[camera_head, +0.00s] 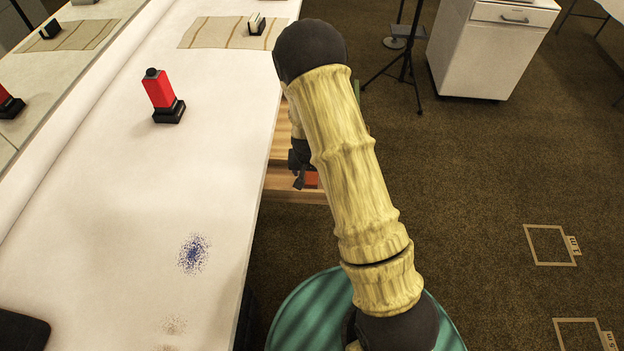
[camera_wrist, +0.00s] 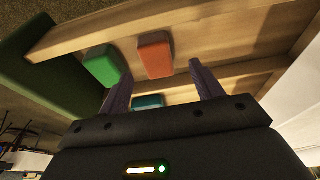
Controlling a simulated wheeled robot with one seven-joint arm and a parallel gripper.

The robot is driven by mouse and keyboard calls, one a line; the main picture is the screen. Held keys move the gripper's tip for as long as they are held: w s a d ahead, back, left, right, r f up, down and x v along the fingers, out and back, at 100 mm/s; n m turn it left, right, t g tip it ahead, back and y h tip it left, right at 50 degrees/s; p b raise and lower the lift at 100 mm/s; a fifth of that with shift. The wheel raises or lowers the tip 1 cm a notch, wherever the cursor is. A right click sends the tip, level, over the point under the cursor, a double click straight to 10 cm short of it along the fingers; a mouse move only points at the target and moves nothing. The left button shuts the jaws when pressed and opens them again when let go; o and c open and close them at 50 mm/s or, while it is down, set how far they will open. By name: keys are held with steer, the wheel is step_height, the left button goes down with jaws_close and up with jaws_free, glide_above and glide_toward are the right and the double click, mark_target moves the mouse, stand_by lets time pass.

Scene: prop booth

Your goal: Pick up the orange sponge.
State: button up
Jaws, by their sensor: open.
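The orange sponge (camera_wrist: 155,55) lies on a wooden surface (camera_wrist: 240,40) in the wrist view, beyond my fingertips and roughly in line with the gap between them. My gripper (camera_wrist: 158,78) is open and nothing shows between its fingers. A green sponge-like block (camera_wrist: 102,64) lies just left of the orange sponge. A teal block (camera_wrist: 148,101) shows between the fingers' bases, partly hidden by the gripper body. In the head view my gripper (camera_head: 300,172) hangs beside the white table's edge, mostly hidden by my arm. A small orange-red patch (camera_head: 311,179) shows next to it.
Wooden rails (camera_wrist: 90,27) border the blocks. A dark green surface (camera_wrist: 35,95) stands at left in the wrist view. The white table (camera_head: 130,220) holds a red-and-black object (camera_head: 160,95) and a striped cloth (camera_head: 215,33). A tripod (camera_head: 405,65) and white cabinet (camera_head: 490,50) stand on the carpet.

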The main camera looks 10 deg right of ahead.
mark_target(311, 177)
steer(key=x, duration=0.4)
steer(key=shift+d+f, duration=0.25)
steer(key=shift+f, duration=0.2)
steer(key=c, duration=1.1)
steer(key=shift+c, duration=0.2)
step_height(311, 177, up, 10)
steer(key=shift+p, duration=0.3)
